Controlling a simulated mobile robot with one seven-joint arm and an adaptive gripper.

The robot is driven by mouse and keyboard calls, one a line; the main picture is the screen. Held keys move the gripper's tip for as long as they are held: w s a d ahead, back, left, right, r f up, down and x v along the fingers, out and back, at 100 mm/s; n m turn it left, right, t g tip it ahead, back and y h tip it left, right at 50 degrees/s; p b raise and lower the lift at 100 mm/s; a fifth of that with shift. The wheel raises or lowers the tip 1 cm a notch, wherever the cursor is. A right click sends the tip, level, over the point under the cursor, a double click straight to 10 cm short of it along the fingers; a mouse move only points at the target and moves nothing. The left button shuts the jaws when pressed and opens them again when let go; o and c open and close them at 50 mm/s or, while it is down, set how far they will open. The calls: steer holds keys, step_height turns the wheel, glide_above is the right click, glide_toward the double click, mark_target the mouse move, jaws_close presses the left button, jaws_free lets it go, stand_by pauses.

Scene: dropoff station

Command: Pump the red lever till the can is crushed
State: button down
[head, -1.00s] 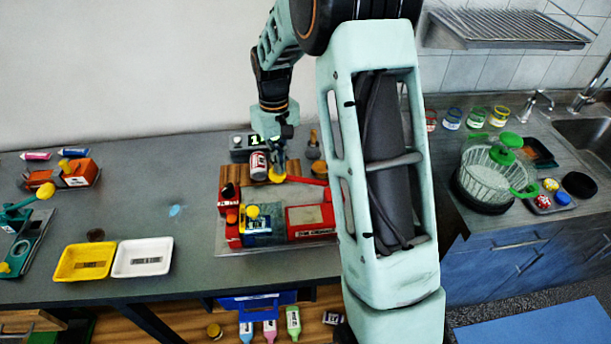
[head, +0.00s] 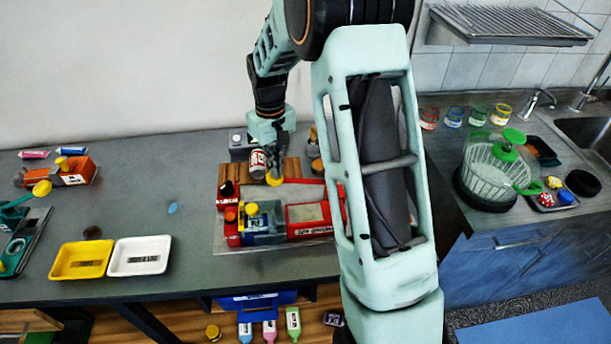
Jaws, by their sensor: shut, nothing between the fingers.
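The red lever (head: 309,181) runs roughly level along the back of a red machine (head: 230,206). A yellow knob (head: 273,179) shows at its left end. My gripper (head: 273,169) points down with its shut fingers at or just above this knob; I cannot tell whether they touch it. It holds nothing. A red-and-white labelled can (head: 257,163) shows just left of my fingers, beside the wooden board; I cannot tell whether it is dented. My arm hides the machine's right end.
A yellow tray (head: 57,248) and a white tray (head: 118,266) lie left of the machine. A blue block (head: 262,232) with a yellow top sits at the machine's front. Jars (head: 478,116) and a green-handled basket (head: 490,178) stand right.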

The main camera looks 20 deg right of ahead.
mark_target(278, 184)
steer(key=shift+s+d+f, duration=0.1)
steer(key=shift+s+f, duration=0.05)
steer(key=shift+f, duration=0.1)
steer(key=shift+f+b, duration=0.95)
steer(key=shift+f, duration=0.45)
steer(key=shift+f+b, duration=0.9)
steer(key=shift+f, duration=0.35)
steer(key=r+p, duration=0.2)
steer(key=r, duration=0.1)
steer(key=r+p, duration=0.1)
steer(key=r, duration=0.1)
steer(key=r+p, duration=0.2)
steer(key=r, duration=0.1)
steer(key=shift+d+r+p, duration=0.3)
steer(key=shift+d+p, duration=0.05)
steer(key=shift+f, duration=0.1)
